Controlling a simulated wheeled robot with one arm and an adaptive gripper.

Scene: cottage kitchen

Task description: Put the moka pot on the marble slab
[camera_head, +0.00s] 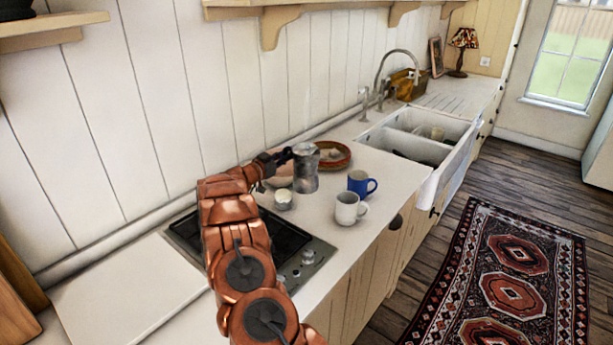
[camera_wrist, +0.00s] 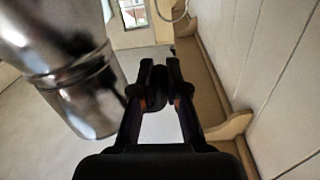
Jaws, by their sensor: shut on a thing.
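The moka pot (camera_head: 305,172) is silver metal and looks upright over the counter beyond the hob. It fills the left of the wrist view (camera_wrist: 85,85), cut off by the top edge. My gripper (camera_head: 277,160) reaches it from the left and is shut on its dark handle; the fingertips close on a dark piece in the wrist view (camera_wrist: 160,88). I cannot tell whether the pot's base touches the counter.
A blue mug (camera_head: 359,183) and a white mug (camera_head: 347,208) stand right of the pot. A small white-topped container (camera_head: 283,199) is near the hob (camera_head: 285,238). A brown dish (camera_head: 333,154) is behind. A sink (camera_head: 425,135) is farther right.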

